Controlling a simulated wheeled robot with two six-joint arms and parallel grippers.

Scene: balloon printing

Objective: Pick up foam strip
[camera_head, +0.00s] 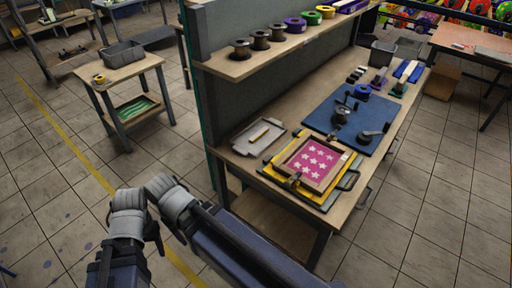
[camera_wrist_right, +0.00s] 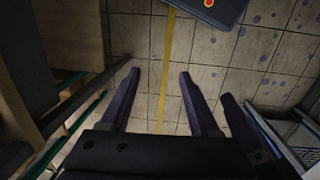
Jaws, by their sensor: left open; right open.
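A pale cream strip (camera_head: 260,134) lies on a shallow grey tray (camera_head: 248,144) at the near left end of the workbench. I cannot tell for sure whether it is the foam strip. Blue and white strips (camera_head: 407,71) also lie at the bench's far right end. My right gripper (camera_wrist_right: 159,78) is open and empty above the tiled floor in the right wrist view.
A pink star-patterned printing frame (camera_head: 312,162) sits right of the tray. A blue mat (camera_head: 325,113) with dark tools lies behind it. A shelf (camera_head: 262,64) with spools overhangs the bench's back. A small side table (camera_head: 137,70) stands at left. Open floor lies between.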

